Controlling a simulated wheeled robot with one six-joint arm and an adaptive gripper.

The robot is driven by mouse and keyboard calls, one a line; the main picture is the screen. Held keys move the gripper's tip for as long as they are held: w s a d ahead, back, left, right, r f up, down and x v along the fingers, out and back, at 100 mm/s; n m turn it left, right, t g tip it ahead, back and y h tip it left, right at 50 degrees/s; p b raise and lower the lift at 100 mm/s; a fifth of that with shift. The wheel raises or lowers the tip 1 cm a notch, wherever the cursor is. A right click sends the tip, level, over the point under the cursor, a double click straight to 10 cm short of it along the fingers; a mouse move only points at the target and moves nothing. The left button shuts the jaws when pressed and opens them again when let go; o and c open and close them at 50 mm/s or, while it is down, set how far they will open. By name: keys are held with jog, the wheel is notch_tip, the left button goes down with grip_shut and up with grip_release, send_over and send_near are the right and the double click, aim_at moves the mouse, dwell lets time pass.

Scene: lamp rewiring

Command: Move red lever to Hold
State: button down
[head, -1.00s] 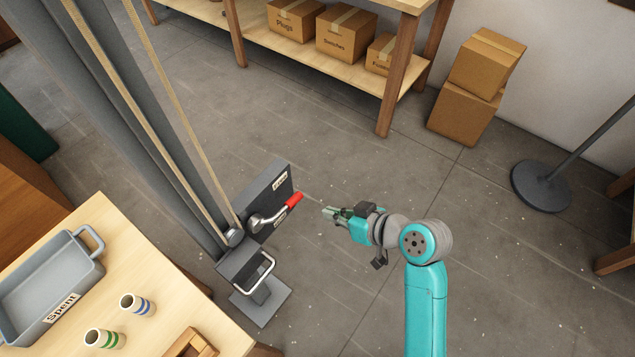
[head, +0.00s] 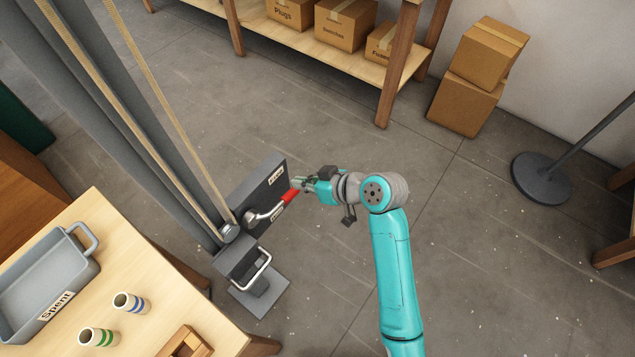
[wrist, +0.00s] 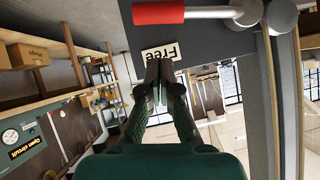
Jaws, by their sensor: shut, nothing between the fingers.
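The red lever has a red grip (head: 290,196) on a metal arm, pivoting on a dark plate (head: 248,187) at the foot of the post. The grip points up and right. In the wrist view the red grip (wrist: 160,13) lies across the top. A "Free" label (wrist: 160,52) shows upside down below it. In the head view, one plate label (head: 277,175) is above the grip and another (head: 277,214) is partly behind the lever; I cannot read them clearly. My gripper (head: 298,184) is shut and empty, close beside the grip's end. Its fingertips (wrist: 159,68) appear apart from the grip.
Cords run along the grey post (head: 120,120). A metal loop handle (head: 262,268) sits below the lever. A workbench (head: 165,290) with a tray marked "Spent" (head: 85,285) and striped tubes stands at left. The floor right of my arm is clear up to a round stand base (head: 541,178).

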aim_at(291, 193)
jog(key=shift+a+f, duration=0.2)
jog(key=shift+f, duration=0.45)
jog(key=shift+a+f, duration=0.25)
jog(key=shift+f, duration=0.45)
jog(key=shift+a+f, duration=0.2)
jog(key=shift+f, duration=0.45)
jog(key=shift+f, duration=0.1)
jog(key=shift+f, duration=0.25)
jog(key=shift+f+m+g+y, duration=0.1)
jog(key=shift+m+g+y, duration=0.2)
jog(key=s+a+f+m+g+y, duration=0.2)
jog(key=s+f+m+y, duration=0.1)
jog(key=f, duration=0.3)
jog(key=s+a+f+m+g+y, duration=0.2)
jog(key=s+f+m+y, duration=0.1)
jog(key=f+m+y, duration=0.1)
jog(key=shift+a+f+m, duration=0.25)
jog(key=shift+f+m, duration=0.45)
jog(key=shift+f, duration=0.65)
